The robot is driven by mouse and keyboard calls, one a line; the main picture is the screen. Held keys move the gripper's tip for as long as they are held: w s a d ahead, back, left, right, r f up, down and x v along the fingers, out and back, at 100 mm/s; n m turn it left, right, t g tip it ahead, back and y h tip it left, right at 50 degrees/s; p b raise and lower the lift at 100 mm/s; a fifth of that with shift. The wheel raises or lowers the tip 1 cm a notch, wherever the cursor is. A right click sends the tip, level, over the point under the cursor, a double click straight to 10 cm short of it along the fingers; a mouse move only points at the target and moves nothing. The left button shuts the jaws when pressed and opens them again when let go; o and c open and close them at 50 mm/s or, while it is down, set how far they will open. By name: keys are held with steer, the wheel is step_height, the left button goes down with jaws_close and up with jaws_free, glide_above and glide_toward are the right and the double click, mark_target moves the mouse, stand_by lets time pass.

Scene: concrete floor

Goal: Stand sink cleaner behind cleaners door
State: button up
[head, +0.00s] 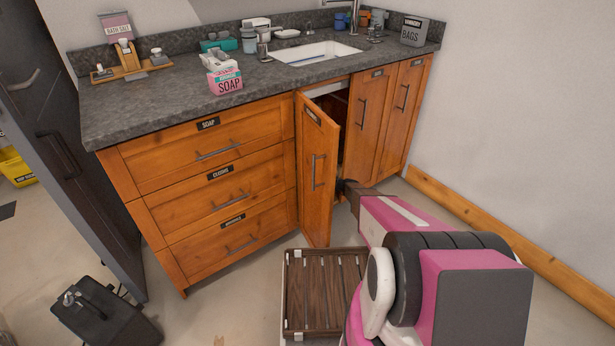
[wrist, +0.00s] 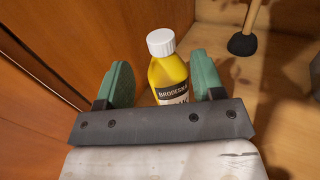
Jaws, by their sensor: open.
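A yellow bottle with a white cap and a dark label (wrist: 170,75), likely the sink cleaner, stands upright in the wrist view on the wooden cabinet floor. My gripper (wrist: 165,85) is open, with one green finger pad on each side of the bottle. The bottle's lower part is hidden behind my gripper's grey bar, and I cannot tell whether the pads touch it. In the head view, the cleaners door (head: 318,170) under the sink stands open, and my gripper (head: 345,188) reaches in at the opening, mostly hidden by the arm.
A plunger (wrist: 243,42) stands at the right inside the cabinet, beside the bottle. A wooden wall rises close on the left. A slatted wooden tray (head: 325,290) lies below the open door. The counter (head: 160,100) overhangs the cabinets.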

steer(key=shift+v, duration=1.4)
